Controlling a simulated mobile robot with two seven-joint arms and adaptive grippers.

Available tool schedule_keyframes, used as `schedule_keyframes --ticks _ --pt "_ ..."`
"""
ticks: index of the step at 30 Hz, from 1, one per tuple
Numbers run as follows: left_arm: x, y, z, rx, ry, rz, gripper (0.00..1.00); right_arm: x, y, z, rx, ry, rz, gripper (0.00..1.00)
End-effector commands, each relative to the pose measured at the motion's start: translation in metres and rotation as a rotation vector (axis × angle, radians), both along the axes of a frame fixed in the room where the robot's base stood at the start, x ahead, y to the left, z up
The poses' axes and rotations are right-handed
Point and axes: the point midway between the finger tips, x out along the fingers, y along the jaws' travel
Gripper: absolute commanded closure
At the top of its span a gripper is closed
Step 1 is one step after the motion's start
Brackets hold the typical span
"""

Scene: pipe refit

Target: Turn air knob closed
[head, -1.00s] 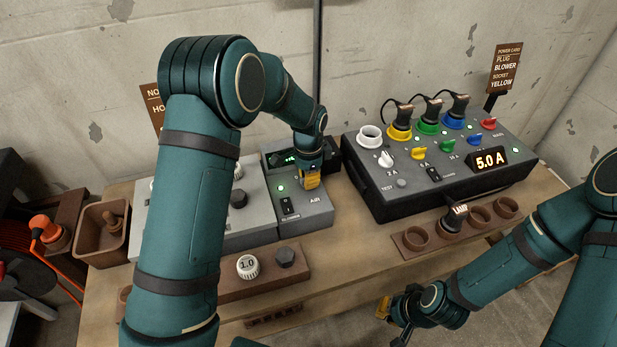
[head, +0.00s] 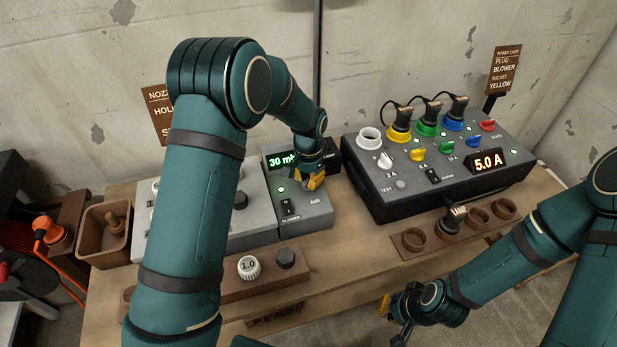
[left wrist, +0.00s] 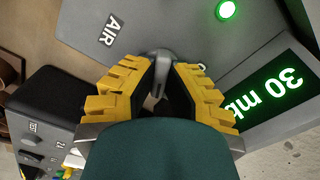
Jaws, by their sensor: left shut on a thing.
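The air knob (left wrist: 160,62) is a grey knob on the grey blower unit (head: 312,213), beside the AIR label. In the left wrist view it sits between the yellow fingertips of my left gripper (left wrist: 160,85), which is shut on it. In the head view my left gripper (head: 316,181) is at the unit's right side and hides the knob. The unit's green display (head: 281,160) reads 30 mb, partly covered by my arm. A green lamp (left wrist: 227,10) is lit. My right gripper (head: 385,306) is low at the table's front edge; its fingers are too small to read.
A dark power box (head: 400,203) with coloured sockets and plugs stands to the right, its display reading 5.0 A. A brown holder (head: 410,254) and a wooden block with a 1.0 nozzle (head: 249,267) are in front. A brown bin (head: 103,233) is at left.

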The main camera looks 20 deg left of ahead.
Motion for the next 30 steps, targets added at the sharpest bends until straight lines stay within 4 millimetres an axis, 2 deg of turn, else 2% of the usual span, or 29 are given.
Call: schedule_keyframes --ticks 21,30 --pt "-0.001 0.0 -0.001 0.001 0.003 0.678 1.0 0.006 -0.001 0.017 -0.003 -0.012 -0.01 1.0" --pt "-0.001 0.0 -0.001 0.002 0.004 0.912 1.0 0.008 -0.001 0.024 -0.004 -0.018 -0.014 1.0"
